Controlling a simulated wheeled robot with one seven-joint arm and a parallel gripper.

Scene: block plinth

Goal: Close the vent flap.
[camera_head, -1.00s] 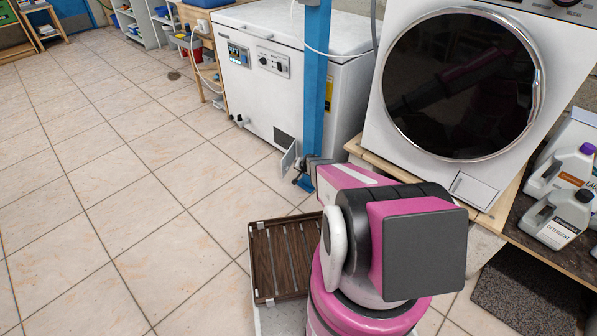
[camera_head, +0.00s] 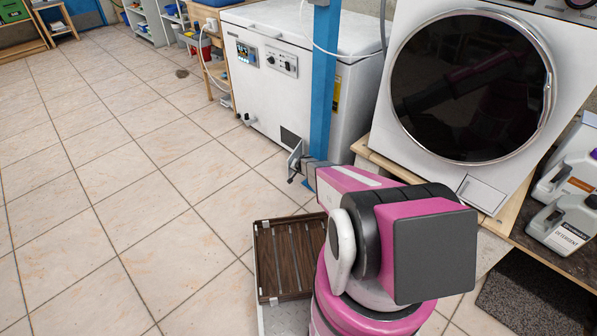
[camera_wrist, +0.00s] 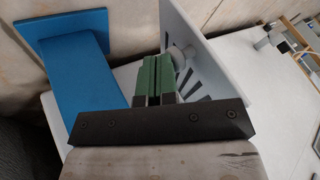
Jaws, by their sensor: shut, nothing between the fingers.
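The vent flap (camera_head: 295,158) is a light grey plate standing out from the lower front of the white chest freezer (camera_head: 335,100), below the dark vent opening (camera_head: 290,138). In the wrist view the flap (camera_wrist: 207,45) rises just beyond my fingers, with a round pale knob (camera_wrist: 182,57) on its near face and dark slots beside it. My gripper (camera_wrist: 155,62) has green fingertips pressed together with nothing between them. The tips are close to the knob; I cannot tell whether they touch it. In the head view my arm partly hides the gripper.
A blue post (camera_head: 322,80) stands close to the flap, and it also shows left of my fingers in the wrist view (camera_wrist: 88,75). A washer (camera_head: 470,90) on a wooden stand is to the right. A slatted brown tray (camera_head: 288,255) lies beside my arm.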

